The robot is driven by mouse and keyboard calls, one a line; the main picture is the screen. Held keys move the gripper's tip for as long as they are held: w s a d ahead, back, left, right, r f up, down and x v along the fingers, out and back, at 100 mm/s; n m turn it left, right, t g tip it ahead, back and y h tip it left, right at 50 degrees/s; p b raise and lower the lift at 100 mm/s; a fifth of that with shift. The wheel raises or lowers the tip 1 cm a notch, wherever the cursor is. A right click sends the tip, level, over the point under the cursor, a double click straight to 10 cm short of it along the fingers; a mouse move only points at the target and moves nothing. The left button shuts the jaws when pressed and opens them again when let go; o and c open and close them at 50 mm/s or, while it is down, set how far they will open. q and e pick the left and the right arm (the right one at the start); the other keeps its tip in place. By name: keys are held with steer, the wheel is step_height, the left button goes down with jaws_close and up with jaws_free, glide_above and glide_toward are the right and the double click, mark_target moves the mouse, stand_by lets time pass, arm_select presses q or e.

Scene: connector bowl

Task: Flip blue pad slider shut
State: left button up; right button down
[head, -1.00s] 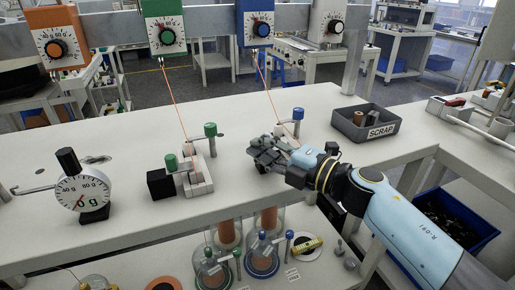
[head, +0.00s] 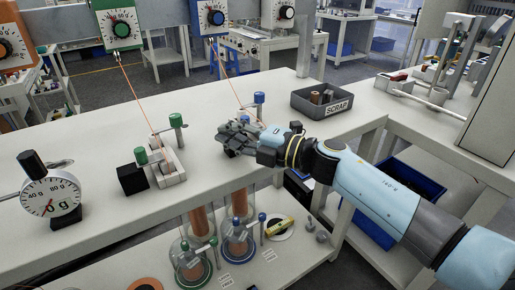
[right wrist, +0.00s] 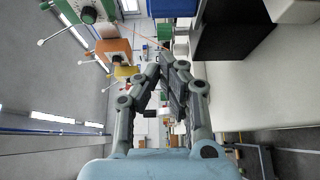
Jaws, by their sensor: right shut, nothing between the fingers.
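The blue pad device stands behind my right gripper (head: 228,137) in the head view. Its upright post with a blue knob (head: 259,98) shows above the gripper, and an orange thread runs down to it from the blue gauge (head: 209,18). Its base, pad and slider are hidden behind the gripper, so I cannot tell the slider's position or whether I touch it. My right gripper is shut and empty, low over the table's front part. In the right wrist view its fingers (right wrist: 166,66) come together with nothing clear between them. My left gripper is not in view.
A similar green pad device (head: 165,158) stands to the left beside a black block (head: 132,179). A round dial gauge (head: 50,192) is further left. A grey scrap bin (head: 327,101) stands behind to the right. The table (head: 90,140) is bare between them.

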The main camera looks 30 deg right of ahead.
steer(key=shift+s+d, duration=0.15)
steer(key=shift+s, duration=0.85)
steer(key=d, duration=0.1)
steer(key=s, duration=0.1)
steer(key=s+d+b, duration=0.1)
steer(key=shift+s+d+f, duration=0.15)
steer(key=shift+d+f, duration=0.1)
steer(key=shift+d, duration=0.1)
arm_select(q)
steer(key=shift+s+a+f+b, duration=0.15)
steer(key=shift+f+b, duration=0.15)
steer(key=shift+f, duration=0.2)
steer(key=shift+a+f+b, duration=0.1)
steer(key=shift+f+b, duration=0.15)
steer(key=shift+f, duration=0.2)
arm_select(e)
steer(key=v, duration=0.4)
steer(key=shift+s+r, duration=0.25)
steer(key=shift+s, duration=0.2)
steer(key=shift+f, duration=0.1)
